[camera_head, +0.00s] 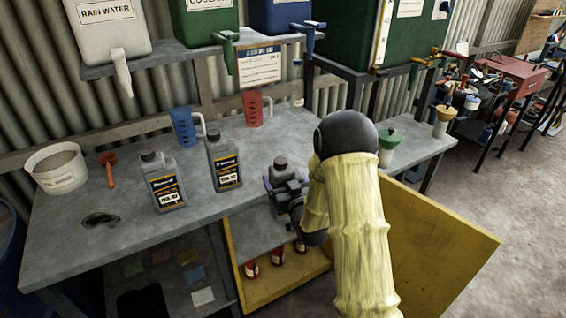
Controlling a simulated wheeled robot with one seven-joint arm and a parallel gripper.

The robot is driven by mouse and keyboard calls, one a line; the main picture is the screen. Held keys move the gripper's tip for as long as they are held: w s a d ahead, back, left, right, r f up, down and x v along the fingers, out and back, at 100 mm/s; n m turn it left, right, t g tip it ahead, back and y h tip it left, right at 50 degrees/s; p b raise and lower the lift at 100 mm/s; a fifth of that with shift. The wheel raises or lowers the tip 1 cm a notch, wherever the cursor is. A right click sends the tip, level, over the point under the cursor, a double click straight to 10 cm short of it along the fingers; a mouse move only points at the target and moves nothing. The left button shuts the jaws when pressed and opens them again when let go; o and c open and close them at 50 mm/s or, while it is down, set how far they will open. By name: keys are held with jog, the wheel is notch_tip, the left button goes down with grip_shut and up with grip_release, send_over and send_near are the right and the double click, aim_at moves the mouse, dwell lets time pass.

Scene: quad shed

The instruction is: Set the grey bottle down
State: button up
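A grey bottle (280,171) with a dark cap shows near the front edge of the workbench (110,232). My gripper (284,187) is around its body and looks shut on it. The gripper hides the bottle's lower part, so I cannot tell whether its base touches the bench. Two similar grey bottles with dark labels stand upright on the bench to the left, one nearer (164,184) and one close to the middle (223,163).
A blue jug (183,128) and a red jug (252,108) stand behind the bottles. A white bucket (57,170) and a red scoop (108,168) are at left. A yellow cabinet door (440,245) hangs open at right.

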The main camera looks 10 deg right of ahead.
jog(key=s+f+h, duration=0.1)
jog(key=s+f, duration=0.1)
jog(key=f, duration=0.8)
jog(key=s+f+m+h, duration=0.1)
jog(key=s+f, duration=0.2)
jog(key=f, duration=0.8)
jog(key=shift+s+f+h, duration=0.25)
jog(key=shift+h, duration=0.05)
jog(key=shift+d, duration=0.1)
